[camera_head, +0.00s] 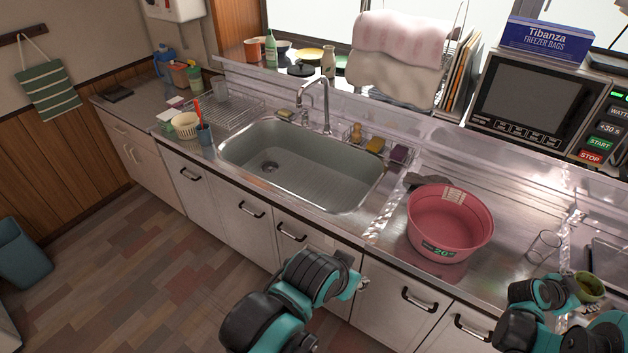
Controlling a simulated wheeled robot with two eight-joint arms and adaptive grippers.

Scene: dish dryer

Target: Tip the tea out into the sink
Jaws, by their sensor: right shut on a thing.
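The sink (318,183) is a steel basin left of the middle of the counter; it looks empty, with a drain at its left. My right gripper (572,281) is at the lower right, shut on a small green cup (591,287) near the counter's right part. The cup looks roughly upright, with a darker inside; I cannot clearly make out the tea. The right arm hides part of the grip. My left gripper (354,275) is in front of the cabinets, below the counter's front edge and apart from the sink. Its fingers are too small and dark to read.
A pink tub (450,235) stands on the counter between the sink and the cup. A clear glass (543,246) stands just right of the tub. The faucet (326,108) rises behind the sink. A microwave (530,100) is at the back right.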

